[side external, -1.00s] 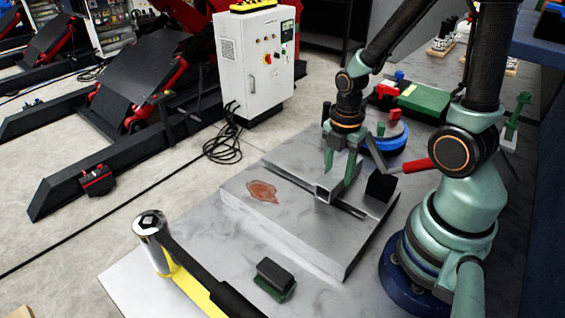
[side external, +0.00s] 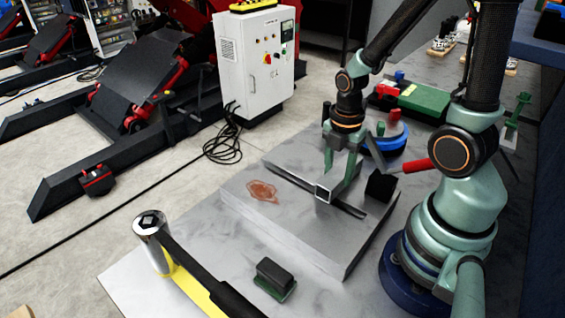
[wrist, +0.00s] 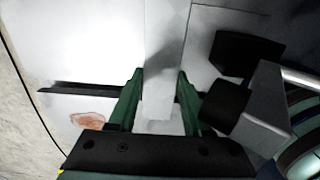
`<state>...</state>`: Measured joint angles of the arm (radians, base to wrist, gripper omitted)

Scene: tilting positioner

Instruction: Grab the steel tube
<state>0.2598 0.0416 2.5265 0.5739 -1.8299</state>
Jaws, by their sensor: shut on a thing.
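The steel tube (side external: 325,189) is square and light grey, with its open end facing the camera in the side view. It is over the dark slot of the grey slab (side external: 300,231). My gripper (side external: 336,177) points down from above, its two green fingers on either side of the tube. In the wrist view the tube (wrist: 160,95) runs lengthwise between the green fingers (wrist: 160,76), which are shut on it. Whether its underside touches the slab is hard to tell.
A black block (side external: 381,186) stands just right of the tube, beside a red-handled tool (side external: 417,165). A blue round object (side external: 386,143) and a green case (side external: 424,99) lie behind. A black-and-green block (side external: 274,276) and a yellow-black tool (side external: 190,285) are in front. The slab's left part is clear, with a rusty stain.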

